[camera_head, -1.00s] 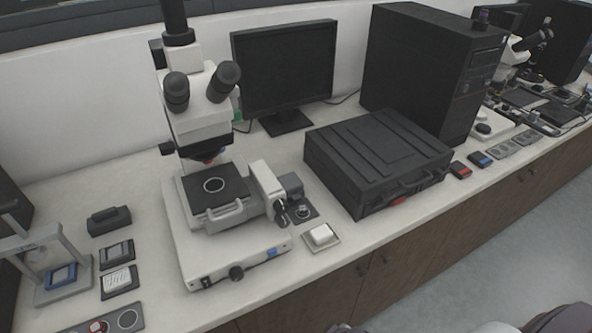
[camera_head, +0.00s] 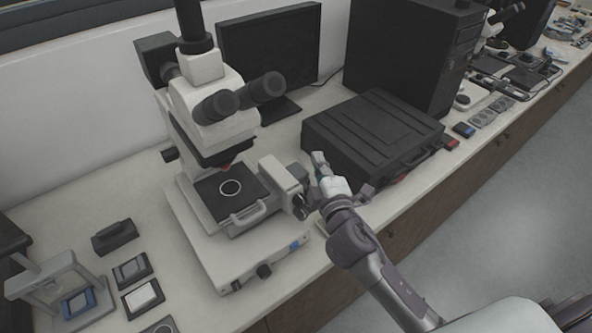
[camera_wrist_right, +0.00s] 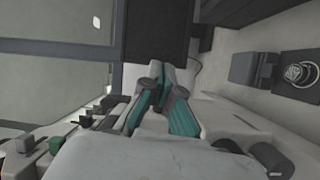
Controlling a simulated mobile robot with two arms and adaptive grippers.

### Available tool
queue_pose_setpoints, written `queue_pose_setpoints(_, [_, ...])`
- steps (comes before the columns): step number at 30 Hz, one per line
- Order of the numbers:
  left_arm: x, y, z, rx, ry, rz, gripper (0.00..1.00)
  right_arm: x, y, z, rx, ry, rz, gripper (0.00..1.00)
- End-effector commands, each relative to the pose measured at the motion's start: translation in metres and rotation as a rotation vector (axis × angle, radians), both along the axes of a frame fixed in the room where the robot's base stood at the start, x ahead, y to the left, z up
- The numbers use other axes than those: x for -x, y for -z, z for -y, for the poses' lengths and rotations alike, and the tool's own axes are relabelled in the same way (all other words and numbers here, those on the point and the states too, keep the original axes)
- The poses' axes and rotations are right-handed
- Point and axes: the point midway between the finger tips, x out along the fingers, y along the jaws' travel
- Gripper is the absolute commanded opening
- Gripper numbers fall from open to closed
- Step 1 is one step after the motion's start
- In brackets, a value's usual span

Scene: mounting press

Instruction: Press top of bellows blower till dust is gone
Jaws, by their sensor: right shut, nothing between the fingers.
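My right gripper (camera_head: 320,163) is shut and empty, above the bench between the microscope and the black case. Its teal-padded fingers also show in the right wrist view (camera_wrist_right: 165,88). In that view, a small round ribbed piece on a dark square pad (camera_wrist_right: 300,74) lies to the right of the fingers, apart from them. It may be the bellows blower, but I cannot tell for sure. In the head view my right arm and gripper cover that spot. I cannot make out dust. My left gripper is not in view.
The white microscope (camera_head: 205,100) stands left of my gripper, with its dark stage (camera_head: 215,205) and side block (camera_head: 283,176) close by. The closed black case (camera_head: 372,135) is to the right. A small press (camera_head: 60,285) and framed pieces (camera_head: 132,270) sit at the left.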

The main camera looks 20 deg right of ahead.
Motion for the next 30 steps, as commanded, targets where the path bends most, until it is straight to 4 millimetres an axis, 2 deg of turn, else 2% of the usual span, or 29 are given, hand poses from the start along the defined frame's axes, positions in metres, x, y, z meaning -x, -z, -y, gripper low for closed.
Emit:
queue_pose_setpoints(1, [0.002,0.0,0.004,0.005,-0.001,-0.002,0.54,-0.014,-0.02,-0.012,0.124,-0.056,0.077,0.0])
queue_pose_setpoints(3, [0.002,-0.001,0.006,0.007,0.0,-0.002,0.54,-0.028,-0.043,-0.034,0.32,-0.141,0.183,0.0])
queue_pose_setpoints(6, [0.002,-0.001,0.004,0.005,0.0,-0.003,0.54,-0.044,-0.066,-0.07,0.638,-0.272,0.329,0.0])
queue_pose_setpoints(10, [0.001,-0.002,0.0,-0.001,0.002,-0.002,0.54,-0.06,-0.07,-0.111,1.065,-0.441,0.473,0.0])
queue_pose_setpoints(14, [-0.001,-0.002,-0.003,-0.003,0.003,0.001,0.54,-0.075,-0.049,-0.129,1.485,-0.607,0.549,0.0])
queue_pose_setpoints(17, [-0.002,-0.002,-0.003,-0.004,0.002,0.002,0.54,-0.09,-0.024,-0.124,1.795,-0.74,0.556,0.0])
queue_pose_setpoints(21, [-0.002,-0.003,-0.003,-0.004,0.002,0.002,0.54,-0.112,0.009,-0.088,2.176,-0.929,0.486,0.0])
queue_pose_setpoints(27, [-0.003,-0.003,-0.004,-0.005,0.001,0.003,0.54,-0.128,0.031,-0.035,2.456,-1.115,0.348,0.0])
queue_pose_setpoints(30, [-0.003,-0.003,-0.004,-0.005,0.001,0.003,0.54,-0.131,0.035,-0.02,2.519,-1.167,0.301,0.0])
